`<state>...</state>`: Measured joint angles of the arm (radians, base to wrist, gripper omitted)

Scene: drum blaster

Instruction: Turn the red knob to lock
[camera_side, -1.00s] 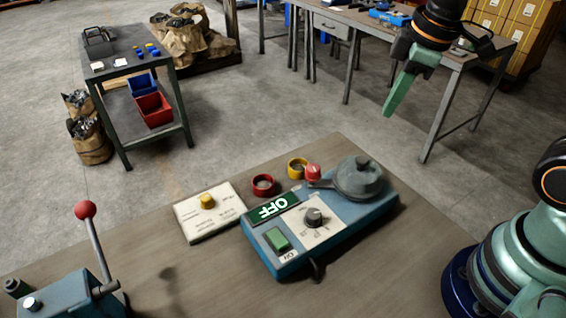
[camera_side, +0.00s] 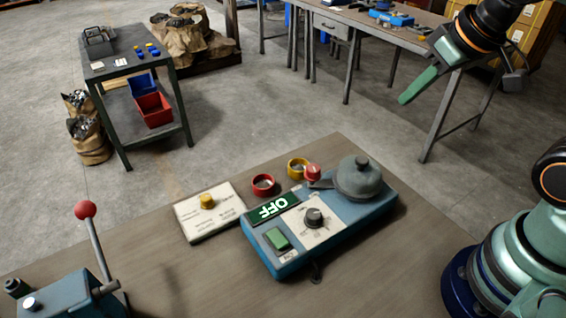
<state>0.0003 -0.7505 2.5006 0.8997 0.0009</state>
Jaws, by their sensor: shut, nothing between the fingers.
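A small red knob (camera_side: 313,172) sits at the end of a short arm on the left of a grey round dome (camera_side: 359,178). The dome is on the back right of a blue control box (camera_side: 365,218), which lies on the wooden table.
On the box are a black dial (camera_side: 313,217) and a green button (camera_side: 277,239). Red (camera_side: 263,185) and yellow (camera_side: 297,168) rings lie behind it. A white panel (camera_side: 207,214) lies left. A red-balled lever (camera_side: 85,209) stands front left. The table's front middle is clear.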

